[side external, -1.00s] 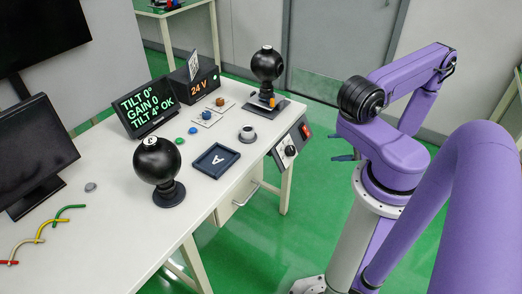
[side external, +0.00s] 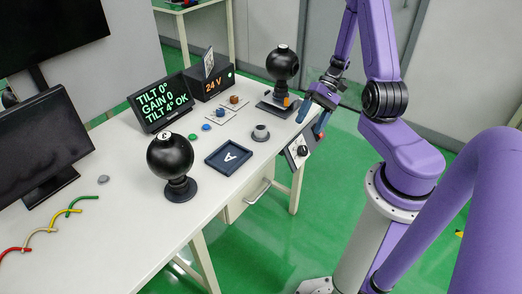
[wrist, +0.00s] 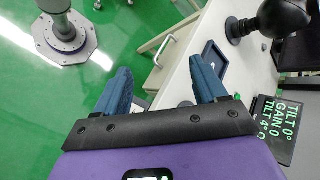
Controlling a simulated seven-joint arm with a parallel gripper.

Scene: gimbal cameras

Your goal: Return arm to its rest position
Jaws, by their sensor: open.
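My gripper (side external: 314,114) is at the right end of the white table, near the control box, with its blue fingers pointing down. In the wrist view, my gripper (wrist: 160,65) has its two blue fingers spread wide, with nothing held between them. The arm rises from its grey column and bends down to the gripper in the side view. I cannot tell the exact gap between the fingers and the table edge.
A black camera ball (side external: 282,64) stands close left of my gripper, and another (side external: 170,154) stands nearer the front. A control box (side external: 299,149) hangs at the table's right edge. A dark blue tray (side external: 229,158) and lit display (side external: 160,101) are on the table. Green floor is open at right.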

